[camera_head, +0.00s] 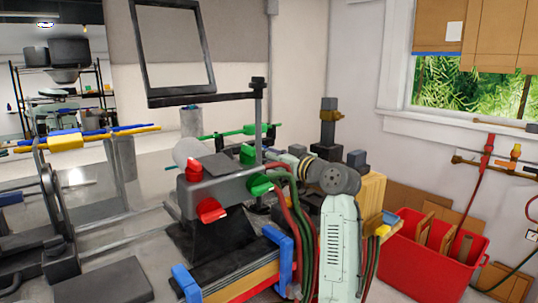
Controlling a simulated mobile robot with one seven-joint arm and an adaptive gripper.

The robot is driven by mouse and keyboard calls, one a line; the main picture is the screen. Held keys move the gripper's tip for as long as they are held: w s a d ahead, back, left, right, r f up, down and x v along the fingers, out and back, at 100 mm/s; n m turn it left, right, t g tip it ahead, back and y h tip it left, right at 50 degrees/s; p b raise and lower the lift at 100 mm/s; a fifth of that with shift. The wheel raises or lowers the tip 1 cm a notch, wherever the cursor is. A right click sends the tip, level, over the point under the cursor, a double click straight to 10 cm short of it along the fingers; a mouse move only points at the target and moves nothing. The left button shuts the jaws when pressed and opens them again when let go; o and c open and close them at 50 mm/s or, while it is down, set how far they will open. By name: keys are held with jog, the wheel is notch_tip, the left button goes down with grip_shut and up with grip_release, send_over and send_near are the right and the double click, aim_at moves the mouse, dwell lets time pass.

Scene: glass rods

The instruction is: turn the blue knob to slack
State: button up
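A grey burner body (228,188) stands on a dark foot near the middle of the view. It has red knobs (211,210) on its near left side and green knobs (260,184) on its right. I cannot make out a blue knob on it for sure. My pale arm (340,245) rises at the right of the burner and bends back towards the left at a dark joint. Its far part is small and partly hidden, and I cannot make out gripper fingers.
Blue brackets (186,283) hold the burner's wooden base at its front. Red and green hoses (301,222) run close beside my arm. A red bin (432,256) stands at the right. Rods lie on stands at the left. A dark-framed panel (149,58) stands above the burner.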

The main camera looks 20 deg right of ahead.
grip_shut()
jog(key=shift+f+n+b, duration=0.1)
jog(key=shift+n+b, duration=0.3)
jog(key=shift+b, duration=0.15)
jog(key=shift+f+n+b, duration=0.1)
jog(key=shift+n+b, duration=0.9)
jog(key=shift+b, duration=0.1)
jog(key=n+b, duration=0.2)
jog(key=n, duration=0.1)
jog(key=shift+n+b, duration=0.3)
jog(key=shift+b, duration=0.05)
jog(key=n+b, duration=0.2)
jog(key=n, duration=0.3)
jog(key=shift+b, duration=0.3)
jog(key=n+b, duration=0.1)
jog(key=n, duration=0.5)
jog(key=shift+r+n+b, duration=0.2)
jog(key=shift+n+b, duration=0.1)
jog(key=shift+n, duration=0.1)
